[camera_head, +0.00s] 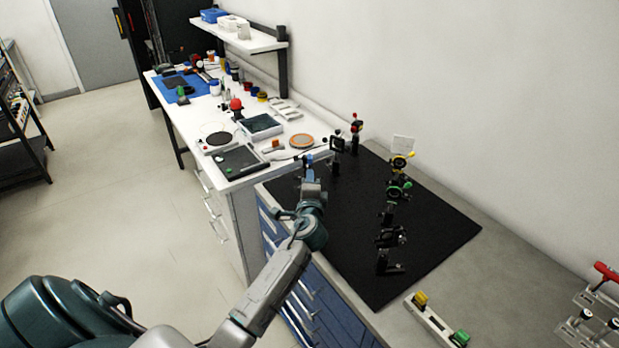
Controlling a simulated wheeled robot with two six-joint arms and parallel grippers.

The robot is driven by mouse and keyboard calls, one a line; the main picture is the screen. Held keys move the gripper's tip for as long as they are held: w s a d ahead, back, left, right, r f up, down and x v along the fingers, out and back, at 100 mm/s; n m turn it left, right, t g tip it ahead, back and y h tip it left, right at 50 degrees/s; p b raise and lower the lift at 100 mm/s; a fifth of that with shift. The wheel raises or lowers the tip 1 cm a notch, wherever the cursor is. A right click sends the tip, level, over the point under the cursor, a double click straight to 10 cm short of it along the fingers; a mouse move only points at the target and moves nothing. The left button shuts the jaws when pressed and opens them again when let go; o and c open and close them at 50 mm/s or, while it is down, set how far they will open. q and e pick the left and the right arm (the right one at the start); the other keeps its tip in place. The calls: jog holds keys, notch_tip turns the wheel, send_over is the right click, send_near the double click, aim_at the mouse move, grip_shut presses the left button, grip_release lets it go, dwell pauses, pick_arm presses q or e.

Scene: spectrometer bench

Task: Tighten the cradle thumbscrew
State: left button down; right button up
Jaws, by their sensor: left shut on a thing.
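My left arm reaches in from the lower left over the near-left part of the black mat (350,240). My left gripper (309,170) is at the mat's far-left edge, pointing away from me. It is shut on a small blue knob-like part (309,158), which looks like the thumbscrew. The gripper hides most of what lies under and behind it, so I cannot make out the cradle or how far the screw is turned. A black mount (337,144) stands just right of the fingertips. My right gripper is not in view.
The white bench (190,130) beyond is crowded. A pale strip with yellow and green knobs (435,320) lies in front.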

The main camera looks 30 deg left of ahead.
pick_arm(q)
jog(key=shift+f+m+p, duration=0.15)
jog(key=shift+m+p, duration=1.45)
jog(key=shift+m, duration=2)
jog(key=c, duration=1.4)
grip_release()
jog(key=b+v, duration=0.3)
jog(key=v, duration=0.8)
jog(key=shift+b, duration=0.35)
